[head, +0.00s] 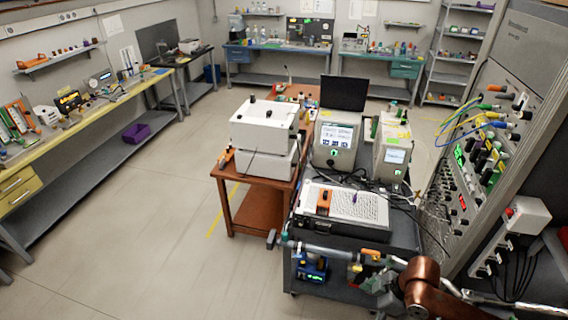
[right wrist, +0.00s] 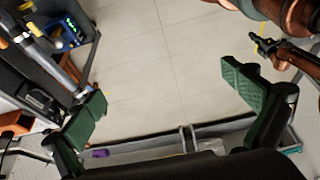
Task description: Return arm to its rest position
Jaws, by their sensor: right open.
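My right arm, copper-coloured, comes into the head view at the lower right, beside the front of the dark cart (head: 335,278). In the right wrist view my right gripper (right wrist: 170,105) is open, its two green-padded fingers wide apart with nothing between them. Floor shows through the gap. In the head view the gripper's fingers are hard to make out among the arm parts. My left gripper does not show in the head view.
The cart carries a white keyboard-like panel (head: 357,206) and a screened instrument (head: 336,143). A tall rack (head: 480,150) with cables stands close on the right. A brown table (head: 255,201) bears a white box (head: 264,125). The floor (head: 150,225) at left is clear.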

